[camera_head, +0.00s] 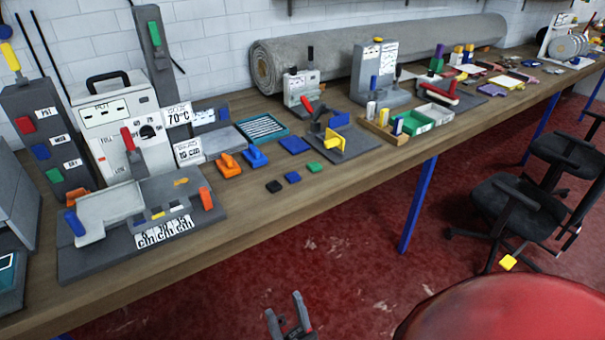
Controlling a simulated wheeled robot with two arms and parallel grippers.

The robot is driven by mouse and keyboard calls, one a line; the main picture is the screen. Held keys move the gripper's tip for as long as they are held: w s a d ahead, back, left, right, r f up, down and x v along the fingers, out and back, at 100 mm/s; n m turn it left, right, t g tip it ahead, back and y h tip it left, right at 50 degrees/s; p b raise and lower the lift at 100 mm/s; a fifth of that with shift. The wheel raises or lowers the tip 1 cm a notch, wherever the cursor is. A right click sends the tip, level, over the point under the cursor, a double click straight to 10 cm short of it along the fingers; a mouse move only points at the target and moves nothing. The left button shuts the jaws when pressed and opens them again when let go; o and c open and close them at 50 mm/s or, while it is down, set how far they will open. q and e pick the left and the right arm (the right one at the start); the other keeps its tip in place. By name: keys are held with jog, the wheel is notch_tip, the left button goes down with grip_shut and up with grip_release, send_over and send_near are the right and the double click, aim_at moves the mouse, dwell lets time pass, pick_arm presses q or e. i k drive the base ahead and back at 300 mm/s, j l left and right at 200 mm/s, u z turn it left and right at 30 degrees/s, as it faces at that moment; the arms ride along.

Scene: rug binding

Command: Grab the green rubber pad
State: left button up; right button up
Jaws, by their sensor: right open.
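The green rubber pad (314,168) is a small flat green piece lying on the wooden workbench (340,190), near its front edge. It is at the right end of a short row with a small blue pad (292,177) and a black pad (273,187). My right gripper (286,312) shows at the bottom middle of the head view. Its jaws are apart and nothing shows between them. It is in front of the bench, over the red floor, well apart from the pad. My left gripper is not in view.
A grey fixture with a yellow part (336,140) stands just behind the pad. Orange (229,165) and blue (255,157) tools lie to the left. A grey rolled rug (380,50) lies at the back. A red round surface (480,310) and a black chair (515,210) are at right.

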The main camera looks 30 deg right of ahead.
aim_at(314, 168)
jog(key=i+l+z, duration=0.1)
jog(key=l+z, duration=0.2)
jog(key=i+l+z, duration=0.15)
jog(key=l+z, duration=0.15)
jog(key=i+l+z, duration=0.15)
jog(key=l+z, duration=0.15)
